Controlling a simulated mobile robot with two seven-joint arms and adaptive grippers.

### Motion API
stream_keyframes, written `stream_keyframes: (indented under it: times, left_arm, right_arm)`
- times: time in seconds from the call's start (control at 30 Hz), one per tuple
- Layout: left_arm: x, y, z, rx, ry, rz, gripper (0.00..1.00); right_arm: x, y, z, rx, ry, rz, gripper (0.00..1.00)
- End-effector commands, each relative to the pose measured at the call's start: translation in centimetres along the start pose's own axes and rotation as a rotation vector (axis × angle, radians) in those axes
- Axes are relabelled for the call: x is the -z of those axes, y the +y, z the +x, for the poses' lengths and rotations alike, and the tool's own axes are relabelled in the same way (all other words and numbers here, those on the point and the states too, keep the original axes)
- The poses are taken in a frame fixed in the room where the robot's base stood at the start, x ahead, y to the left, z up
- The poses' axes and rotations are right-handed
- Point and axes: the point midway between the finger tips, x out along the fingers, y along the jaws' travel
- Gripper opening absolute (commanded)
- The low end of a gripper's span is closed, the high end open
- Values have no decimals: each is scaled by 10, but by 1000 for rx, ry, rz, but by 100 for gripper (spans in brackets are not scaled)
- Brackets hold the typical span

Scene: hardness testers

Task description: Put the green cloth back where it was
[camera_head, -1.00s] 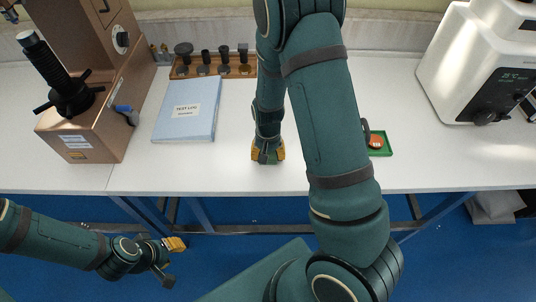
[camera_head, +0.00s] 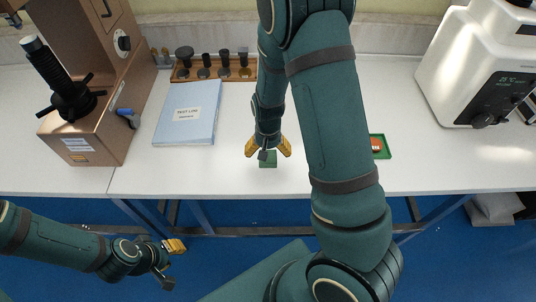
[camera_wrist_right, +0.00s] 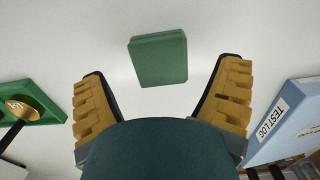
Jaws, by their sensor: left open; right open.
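The green cloth (camera_head: 269,160) is a small folded square lying on the white table near its front edge. It also shows in the right wrist view (camera_wrist_right: 158,59), flat and apart from the fingers. My right gripper (camera_head: 268,152) is open above the cloth, and its yellow-padded fingers show in the wrist view (camera_wrist_right: 162,105) with nothing between them. My left gripper (camera_head: 172,262) is open and empty, low in front of the table at the left.
A green tray (camera_head: 386,153) with an orange-red item lies right of my right arm. A blue test log binder (camera_head: 187,113) lies to the left. A wooden rack (camera_head: 186,76) stands behind. A copper tester (camera_head: 98,143) and a white machine (camera_head: 447,90) stand at the sides.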

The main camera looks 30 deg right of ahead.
Motion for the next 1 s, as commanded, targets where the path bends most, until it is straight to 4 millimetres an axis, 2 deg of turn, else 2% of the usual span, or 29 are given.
stream_keyframes:
  times: [0.03, 0.2, 0.4, 0.6, 1.0]
  left_arm:
    - [2, 2, -6, 0, 3, -1, 34]
    - [6, 6, -16, 1, 13, -4, 34]
    - [10, 9, -24, 2, 23, -6, 34]
    - [12, 10, -26, 3, 27, -8, 34]
    - [12, 10, -26, 3, 27, -8, 34]
  right_arm:
    - [1, -1, -15, 2, 4, -2, 89]
    - [0, -1, -51, 2, 3, -1, 89]
    - [0, -1, -81, 2, 2, 0, 89]
    - [0, 0, -92, 0, 0, -1, 89]
    - [0, 0, -92, 0, 0, 0, 89]
